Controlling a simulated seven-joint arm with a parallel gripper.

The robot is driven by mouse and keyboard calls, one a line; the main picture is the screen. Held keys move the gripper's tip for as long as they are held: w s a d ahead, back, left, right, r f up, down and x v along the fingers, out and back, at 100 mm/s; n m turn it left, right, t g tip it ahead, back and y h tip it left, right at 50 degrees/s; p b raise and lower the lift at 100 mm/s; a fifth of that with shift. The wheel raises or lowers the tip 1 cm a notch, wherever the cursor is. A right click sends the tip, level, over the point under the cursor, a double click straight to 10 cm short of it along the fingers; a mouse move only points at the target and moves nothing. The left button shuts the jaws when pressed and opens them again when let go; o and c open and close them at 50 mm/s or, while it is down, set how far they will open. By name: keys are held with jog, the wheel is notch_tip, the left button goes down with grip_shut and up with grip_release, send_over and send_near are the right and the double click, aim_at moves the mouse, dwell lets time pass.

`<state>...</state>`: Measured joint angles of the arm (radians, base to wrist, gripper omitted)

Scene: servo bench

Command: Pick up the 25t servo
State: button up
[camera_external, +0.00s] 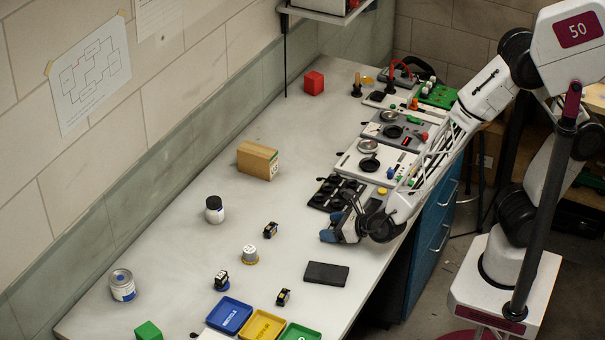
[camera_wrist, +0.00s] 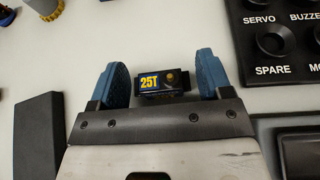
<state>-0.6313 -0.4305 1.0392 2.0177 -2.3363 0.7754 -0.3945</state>
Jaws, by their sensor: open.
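The 25t servo (camera_wrist: 172,86) is a small dark block with a yellow "25T" label and a brass-coloured shaft. It lies on the bench between the two blue fingers of my gripper (camera_wrist: 162,68) in the wrist view. The fingers are open, with a gap on either side of the servo.
A black block (camera_wrist: 38,135) lies left of my gripper in the wrist view; a black labelled tray (camera_wrist: 268,45) is at right. Blue, yellow and green trays (camera_external: 263,326) are at the front.

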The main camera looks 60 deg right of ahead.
aim_at(334, 226)
dwell(0.5)
jog(key=c, duration=0.7)
jog(key=shift+r, duration=0.1)
jog(key=shift+r, duration=0.85)
jog(key=shift+s+d+r, duration=0.1)
jog(key=shift+s+r, duration=0.05)
jog(key=shift+r, duration=0.8)
jog(key=s+d, duration=0.2)
jog(key=s, duration=0.2)
jog(key=s+d, duration=0.2)
jog(key=s, duration=0.3)
jog(key=s+d+r, duration=0.1)
jog(key=s+d, duration=0.2)
jog(key=s, duration=0.2)
jog(key=shift+r, duration=0.1)
